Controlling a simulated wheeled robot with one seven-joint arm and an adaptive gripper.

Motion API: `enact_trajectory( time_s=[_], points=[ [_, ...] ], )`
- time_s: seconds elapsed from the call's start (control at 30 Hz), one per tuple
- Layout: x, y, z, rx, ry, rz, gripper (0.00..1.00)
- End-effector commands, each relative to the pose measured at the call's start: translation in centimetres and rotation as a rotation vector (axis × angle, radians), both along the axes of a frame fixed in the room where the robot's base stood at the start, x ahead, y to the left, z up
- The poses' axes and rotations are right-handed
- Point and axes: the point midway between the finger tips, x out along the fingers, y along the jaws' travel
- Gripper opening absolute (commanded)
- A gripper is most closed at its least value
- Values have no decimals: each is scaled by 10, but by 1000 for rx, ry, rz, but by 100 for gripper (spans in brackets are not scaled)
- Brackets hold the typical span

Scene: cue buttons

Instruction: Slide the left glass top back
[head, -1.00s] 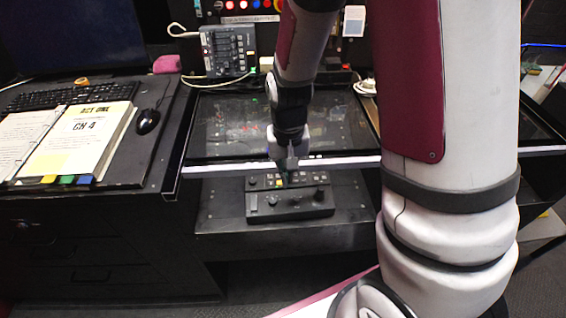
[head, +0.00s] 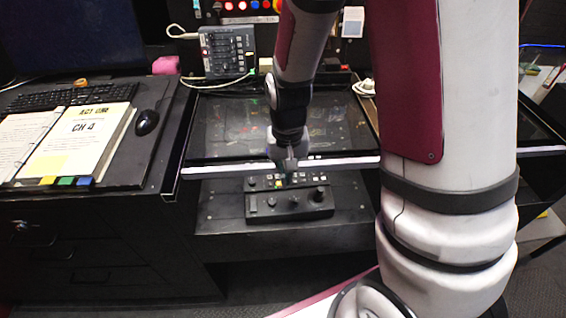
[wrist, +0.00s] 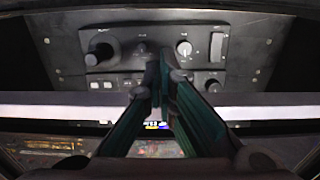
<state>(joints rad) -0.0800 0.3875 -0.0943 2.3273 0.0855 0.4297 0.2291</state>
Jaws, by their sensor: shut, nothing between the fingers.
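The left glass top (head: 230,135) is a dark, reflective pane lying flat over the desk bay, with a bright white front edge. In the wrist view its white edge (wrist: 50,112) runs across the picture beneath my fingers. My gripper (head: 288,180) is shut and empty, pointing down at the middle of this front edge. In the wrist view the closed fingertips (wrist: 163,58) overlap the black control panel with knobs (wrist: 130,50). I cannot tell whether they touch the edge or the panel.
The control panel (head: 290,205) sits on a shelf in front of the pane. A small mixer (head: 228,50) stands behind it. An open binder (head: 75,140) and mouse (head: 147,122) lie on the left desk. Another glass top (head: 540,130) is at right, partly behind my arm.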

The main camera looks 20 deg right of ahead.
Motion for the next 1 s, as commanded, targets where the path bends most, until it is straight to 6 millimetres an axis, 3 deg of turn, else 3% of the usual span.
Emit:
enact_trajectory(
  time_s=[0.33, 1.0],
  points=[
    [3, -1, 0, 0, -1, 0, 0],
    [45, -14, 0, 0, -4, -1, 0]
  ],
)
